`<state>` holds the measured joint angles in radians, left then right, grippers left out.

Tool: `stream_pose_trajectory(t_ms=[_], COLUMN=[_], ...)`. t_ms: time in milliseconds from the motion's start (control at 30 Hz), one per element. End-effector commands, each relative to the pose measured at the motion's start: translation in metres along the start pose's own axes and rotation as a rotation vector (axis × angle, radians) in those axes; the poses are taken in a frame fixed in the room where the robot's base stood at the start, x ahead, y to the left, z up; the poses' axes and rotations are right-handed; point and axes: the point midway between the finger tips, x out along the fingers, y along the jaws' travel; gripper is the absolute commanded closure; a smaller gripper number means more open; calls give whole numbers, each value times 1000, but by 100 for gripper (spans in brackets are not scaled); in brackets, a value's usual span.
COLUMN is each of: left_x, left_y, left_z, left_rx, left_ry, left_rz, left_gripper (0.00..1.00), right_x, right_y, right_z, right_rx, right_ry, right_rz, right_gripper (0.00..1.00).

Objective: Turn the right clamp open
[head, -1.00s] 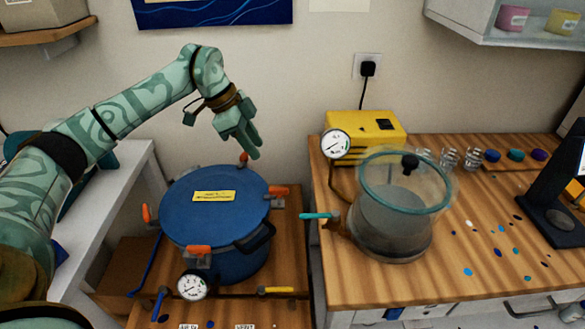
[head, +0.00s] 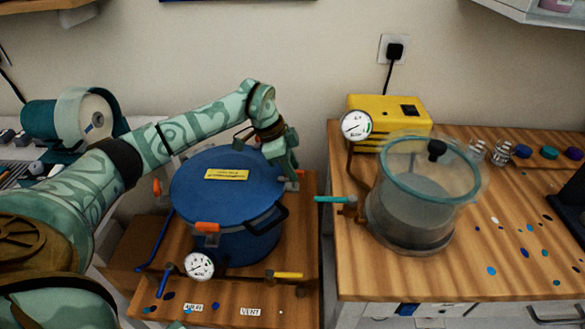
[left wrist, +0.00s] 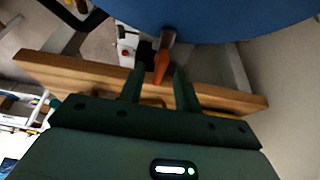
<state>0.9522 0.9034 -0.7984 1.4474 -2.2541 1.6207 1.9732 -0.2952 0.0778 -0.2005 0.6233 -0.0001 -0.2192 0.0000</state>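The blue pressure pot (head: 232,190) stands on the lower wooden bench, its lid on with a yellow label. Its right clamp is mostly hidden behind my left gripper (head: 291,176) in the head view. In the left wrist view, the clamp's orange handle (left wrist: 161,68) lies between the tips of the two fingers of my left gripper (left wrist: 160,88). The fingers are apart, with gaps beside the handle. Other orange clamp handles show at the pot's left (head: 157,187) and front (head: 207,227). My right gripper is out of view.
A pressure gauge (head: 199,266) and a yellow-handled valve (head: 288,275) sit in front of the pot. To the right, a glass vacuum chamber (head: 415,205) with a teal-handled valve (head: 335,199) stands before a yellow pump (head: 388,122). A gap separates the two benches.

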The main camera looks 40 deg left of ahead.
Motion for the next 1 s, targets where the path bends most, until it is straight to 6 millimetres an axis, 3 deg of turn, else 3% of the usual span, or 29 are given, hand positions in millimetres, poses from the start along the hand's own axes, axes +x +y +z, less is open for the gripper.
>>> stream_pose_trajectory(t_ms=[267,300,400,433,1000], left_x=[2,2,2,2,-1], left_y=[0,0,0,0,-2], left_z=[0,0,0,0,-1], left_rx=[0,0,0,0,119], left_ry=[0,0,0,0,2], left_rz=[0,0,0,0,48], left_gripper=[67,70,98,100,100], right_x=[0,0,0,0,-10], right_y=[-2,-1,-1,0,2], right_z=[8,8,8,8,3], right_rx=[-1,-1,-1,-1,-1], right_ry=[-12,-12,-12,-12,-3], right_rz=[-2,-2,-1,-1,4], right_gripper=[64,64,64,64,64])
